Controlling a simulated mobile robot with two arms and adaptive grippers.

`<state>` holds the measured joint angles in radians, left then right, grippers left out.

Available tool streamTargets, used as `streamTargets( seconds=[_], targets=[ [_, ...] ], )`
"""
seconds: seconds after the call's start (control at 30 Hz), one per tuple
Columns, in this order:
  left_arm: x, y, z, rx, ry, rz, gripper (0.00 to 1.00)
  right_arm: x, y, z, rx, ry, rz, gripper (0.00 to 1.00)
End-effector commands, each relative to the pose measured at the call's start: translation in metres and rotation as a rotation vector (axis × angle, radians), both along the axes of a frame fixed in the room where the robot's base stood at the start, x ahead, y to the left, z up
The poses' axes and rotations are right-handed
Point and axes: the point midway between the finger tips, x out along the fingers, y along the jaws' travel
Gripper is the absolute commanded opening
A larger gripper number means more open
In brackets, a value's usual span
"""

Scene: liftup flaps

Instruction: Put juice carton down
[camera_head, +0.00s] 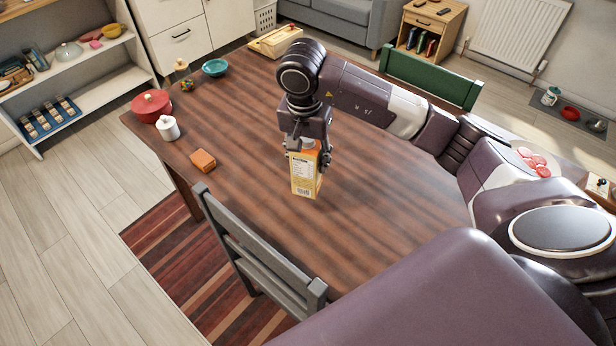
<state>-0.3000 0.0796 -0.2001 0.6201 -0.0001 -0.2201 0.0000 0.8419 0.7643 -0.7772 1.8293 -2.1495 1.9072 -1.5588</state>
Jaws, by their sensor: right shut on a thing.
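A yellow and orange juice carton (305,175) with a printed label is upright in the middle of the picture, over the brown wooden table (385,215). My right gripper (309,155) is shut on its upper part, with the fingers at both sides and pointing down. Its base appears at or just above the table top; I cannot tell whether it touches. The gripper hides the top of the carton. My left gripper is not in view.
At the table's left end are a red pot (151,106), a white jar (168,128), an orange block (203,161) and a teal bowl (215,68). A grey chair (262,257) and a green chair (432,78) stand at the table. The table around the carton is clear.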

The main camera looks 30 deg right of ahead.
Motion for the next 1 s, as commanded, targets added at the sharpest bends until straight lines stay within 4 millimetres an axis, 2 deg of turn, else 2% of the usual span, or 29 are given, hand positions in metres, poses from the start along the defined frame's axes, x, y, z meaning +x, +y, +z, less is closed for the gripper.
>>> streamTargets(
  seconds=[0.1,0.37,0.6,0.97,1.0],
  targets=[
    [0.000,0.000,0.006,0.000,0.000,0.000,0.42,-0.001,0.000,-0.019,0.001,0.001,0.000,0.04],
    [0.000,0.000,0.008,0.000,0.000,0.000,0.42,0.000,0.000,-0.039,0.001,-0.002,-0.001,0.04],
    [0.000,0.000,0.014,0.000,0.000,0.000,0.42,0.000,0.001,-0.072,0.002,-0.001,-0.001,0.04],
    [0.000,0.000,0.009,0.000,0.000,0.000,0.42,0.001,0.000,-0.078,0.000,-0.004,0.000,0.04],
    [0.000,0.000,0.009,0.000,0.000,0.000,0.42,0.000,0.000,-0.079,0.001,-0.002,0.000,0.45]
  ],
)
